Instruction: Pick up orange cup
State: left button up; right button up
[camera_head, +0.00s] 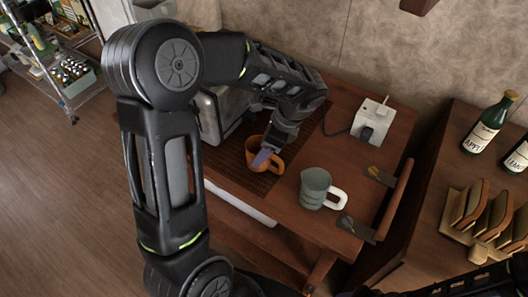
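The orange cup (257,152) stands upright on a dark slatted mat (225,160) on the wooden table, with its handle towards the lower right. My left gripper (266,158) reaches down over the cup from above right. A greyish-purple finger is at the cup's mouth and overlaps its near rim. The other finger is hidden, so I cannot tell how wide the gripper is or whether it grips the cup wall. My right gripper is not in view; only dark parts of my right arm show at the bottom right.
A grey-green mug (316,186) with a white handle stands right of the orange cup. A metal appliance (221,113) is behind left, and a white box (372,117) with a cable is behind right. A side counter holds bottles (487,126) and a wooden rack (484,212).

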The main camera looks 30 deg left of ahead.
pick_arm(q)
notch_tip(320, 180, up, 10)
jog(key=shift+b, duration=0.3)
jog(key=shift+f, duration=0.15)
dwell(0.7)
